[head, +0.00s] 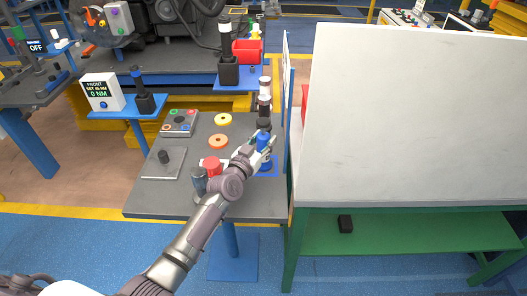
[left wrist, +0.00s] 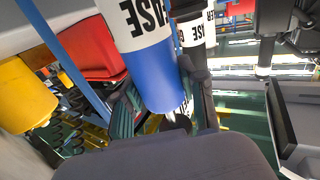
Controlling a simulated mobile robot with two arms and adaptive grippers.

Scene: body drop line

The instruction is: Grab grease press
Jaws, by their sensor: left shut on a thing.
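My left gripper (head: 262,143) is over the right side of the small grey table, at a blue grease press (head: 264,141). In the left wrist view the gripper (left wrist: 165,108) has its fingers shut on either side of the blue body of the grease press (left wrist: 152,72). The far end of the press runs out of the top of that view. A blue mat (head: 268,172) lies on the table beneath the gripper. My right gripper is not in view.
Black-and-white bottles (head: 265,88) stand just behind the gripper. A white panel (head: 415,120) rises close on the right. The grey table (head: 150,205) also holds a button box (head: 180,122), yellow (head: 223,119) and orange (head: 218,141) rings and a red-topped item (head: 212,166).

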